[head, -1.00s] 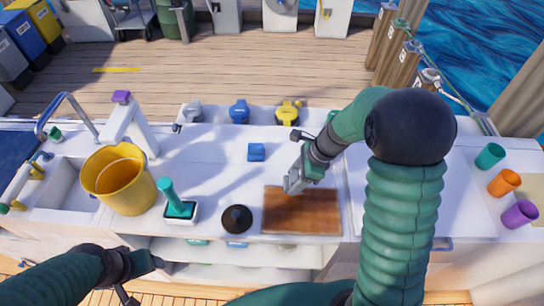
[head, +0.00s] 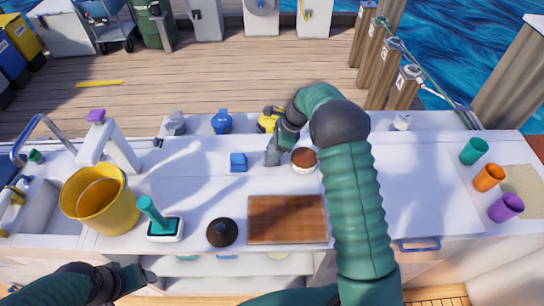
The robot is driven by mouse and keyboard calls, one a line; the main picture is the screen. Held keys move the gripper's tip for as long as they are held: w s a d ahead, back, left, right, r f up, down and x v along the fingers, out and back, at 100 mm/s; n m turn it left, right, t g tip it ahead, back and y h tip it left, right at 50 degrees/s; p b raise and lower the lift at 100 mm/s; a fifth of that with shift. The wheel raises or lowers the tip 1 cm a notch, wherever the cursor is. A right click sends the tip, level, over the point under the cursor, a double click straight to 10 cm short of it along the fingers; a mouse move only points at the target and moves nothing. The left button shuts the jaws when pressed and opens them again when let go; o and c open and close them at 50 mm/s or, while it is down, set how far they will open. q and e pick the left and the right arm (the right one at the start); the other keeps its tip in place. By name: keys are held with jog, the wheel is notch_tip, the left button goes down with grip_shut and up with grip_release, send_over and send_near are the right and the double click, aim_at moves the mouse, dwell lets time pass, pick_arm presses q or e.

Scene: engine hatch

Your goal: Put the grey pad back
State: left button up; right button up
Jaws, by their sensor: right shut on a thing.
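My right gripper (head: 272,157) is above the back half of the white counter, between a blue block (head: 238,161) and a round white cup with a brown top (head: 304,160). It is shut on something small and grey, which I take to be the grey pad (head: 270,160). Fingers and pad are close in colour and hard to separate. My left gripper (head: 138,286) is low at the left front, empty, its fingers apart.
A brown board (head: 288,219), black knobbed lid (head: 222,232), teal-handled tool (head: 154,214) and yellow bucket (head: 98,199) stand along the front. Grey (head: 175,123), blue (head: 221,121) and yellow (head: 267,121) devices line the back ledge. Coloured cups (head: 488,178) are at right.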

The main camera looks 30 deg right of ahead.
jog(key=shift+s+a+f, duration=0.1)
jog(key=shift+a+f, duration=0.2)
jog(key=shift+f, duration=0.55)
jog(key=shift+a+f, duration=0.15)
jog(key=shift+a, duration=0.45)
jog(key=o, duration=1)
jog(key=shift+d, duration=0.15)
jog(key=shift+c, duration=0.2)
jog(key=o, duration=0.4)
jog(key=shift+d+f, duration=0.2)
jog(key=shift+d, duration=0.2)
jog(key=shift+c, duration=0.2)
jog(key=shift+a+r, duration=0.1)
jog(key=shift+a, duration=0.1)
jog(key=shift+r, duration=0.4)
pick_arm(q)
jog(key=shift+a+r+p, duration=0.25)
jog(key=shift+a+p, duration=0.15)
jog(key=shift+a, duration=0.15)
pick_arm(e)
jog(key=v, duration=1.1)
jog(key=shift+r, duration=0.25)
